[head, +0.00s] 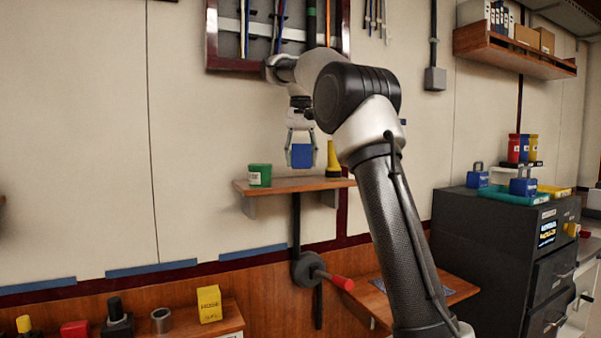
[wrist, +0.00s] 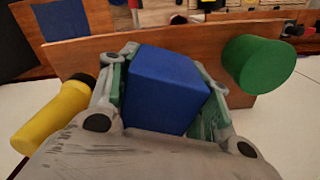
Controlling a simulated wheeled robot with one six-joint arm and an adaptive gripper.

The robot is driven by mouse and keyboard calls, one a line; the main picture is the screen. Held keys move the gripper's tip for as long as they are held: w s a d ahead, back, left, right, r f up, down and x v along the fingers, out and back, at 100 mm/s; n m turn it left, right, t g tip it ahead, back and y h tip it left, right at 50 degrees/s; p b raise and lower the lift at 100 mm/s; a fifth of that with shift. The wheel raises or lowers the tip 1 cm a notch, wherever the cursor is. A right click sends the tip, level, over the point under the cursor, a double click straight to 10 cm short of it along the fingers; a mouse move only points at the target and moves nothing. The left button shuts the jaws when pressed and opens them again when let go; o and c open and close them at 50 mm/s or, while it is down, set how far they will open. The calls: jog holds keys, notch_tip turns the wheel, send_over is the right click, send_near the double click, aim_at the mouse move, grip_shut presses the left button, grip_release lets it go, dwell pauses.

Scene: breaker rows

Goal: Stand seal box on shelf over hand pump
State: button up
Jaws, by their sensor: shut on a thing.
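A blue box (head: 301,155), which I take as the seal box, is between the fingers of my gripper (head: 301,160). My gripper is shut on it, and the box looks upright. In the wrist view the blue box (wrist: 165,92) fills the space between the green-padded fingers. The wooden shelf (head: 285,186) is just below the box, and the box appears slightly above it. The hand pump (head: 308,268), a grey round body with a red handle, is on the wall under the shelf. I cannot see the box's underside.
A green can (head: 260,175) stands at the shelf's left and a yellow flashlight (head: 333,160) at its right, with bare shelf between them. A tool cabinet (head: 228,35) hangs above. A dark cabinet (head: 490,250) with other boxes stands right.

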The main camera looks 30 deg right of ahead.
aim_at(301, 168)
notch_tip(301, 168, down, 3)
jog(key=shift+f, duration=0.1)
jog(key=shift+w+f, duration=0.2)
jog(key=shift+f, duration=0.2)
jog(key=shift+f, duration=0.1)
jog(key=o, duration=1)
jog(key=shift+o, duration=0.2)
notch_tip(301, 168, up, 7)
jog(key=shift+f, duration=0.1)
jog(key=shift+s+r, duration=0.1)
jog(key=shift+r, duration=0.4)
